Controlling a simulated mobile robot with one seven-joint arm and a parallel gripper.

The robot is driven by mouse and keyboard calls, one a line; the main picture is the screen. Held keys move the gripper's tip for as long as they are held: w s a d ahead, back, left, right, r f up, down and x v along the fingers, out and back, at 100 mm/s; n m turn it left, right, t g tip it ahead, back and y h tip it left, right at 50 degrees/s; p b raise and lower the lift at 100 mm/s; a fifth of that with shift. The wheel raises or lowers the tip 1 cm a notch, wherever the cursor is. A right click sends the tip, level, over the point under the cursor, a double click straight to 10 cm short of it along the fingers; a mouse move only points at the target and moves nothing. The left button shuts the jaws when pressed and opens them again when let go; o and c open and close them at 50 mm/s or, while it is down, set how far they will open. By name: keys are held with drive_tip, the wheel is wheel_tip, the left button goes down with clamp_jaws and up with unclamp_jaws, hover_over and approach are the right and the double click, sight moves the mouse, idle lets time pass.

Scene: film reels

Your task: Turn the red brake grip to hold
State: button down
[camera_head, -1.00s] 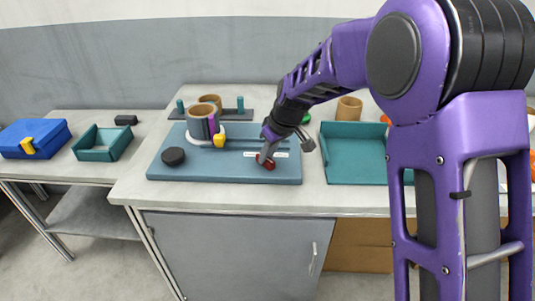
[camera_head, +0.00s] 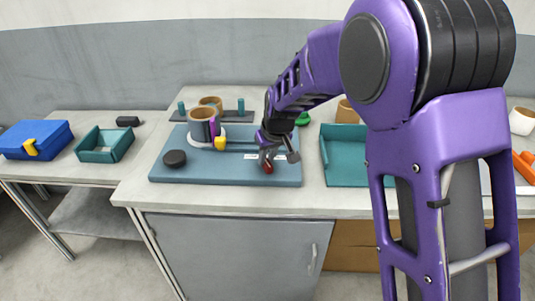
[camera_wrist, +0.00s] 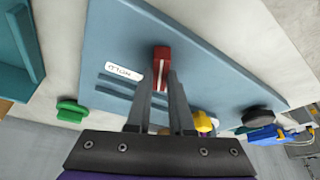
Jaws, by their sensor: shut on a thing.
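The red brake grip (camera_head: 267,167) stands near the right front of the blue-grey board (camera_head: 225,178). In the wrist view the red grip (camera_wrist: 162,65) has a pale line along its top and lies between my fingertips. My gripper (camera_wrist: 161,82) is shut on the red grip from above; it also shows in the head view (camera_head: 267,155). A white label (camera_wrist: 124,73) with dark lettering lies beside the grip; I cannot read it with certainty. The finger pads partly hide the grip's sides.
On the board are a brown reel core (camera_head: 201,114), a yellow piece (camera_head: 220,143) and a black knob (camera_head: 175,158). A green knob (camera_wrist: 71,111) lies past the board's edge. A teal tray (camera_head: 338,170) stands to the right. A blue box (camera_head: 36,137) and green tray (camera_head: 104,146) sit on the left table.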

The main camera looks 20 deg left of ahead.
drive_tip(key=m+p, duration=0.1)
drive_tip(key=m, duration=0.1)
drive_tip(key=m+h, duration=0.1)
drive_tip(key=shift+s+a+r+m+t+p, duration=0.1)
drive_tip(key=shift+a+r+m+t+p, duration=0.1)
drive_tip(key=shift+m+t+p, duration=0.2)
drive_tip(key=m+h+p, duration=0.1)
drive_tip(key=m, duration=0.2)
drive_tip(key=shift+a+f+m+h, duration=0.1)
drive_tip(key=shift+m+h, duration=0.2)
drive_tip(key=m+h+p, duration=0.1)
drive_tip(key=m, duration=0.2)
drive_tip(key=shift+a+m, duration=0.15)
drive_tip(key=shift+m, duration=0.15)
drive_tip(key=shift+m+h+p, duration=0.65)
drive_tip(key=shift+m+h, duration=0.05)
drive_tip(key=shift+m, duration=0.8)
drive_tip(key=shift+a+f, duration=0.1)
drive_tip(key=c, duration=0.8)
unclamp_jaws()
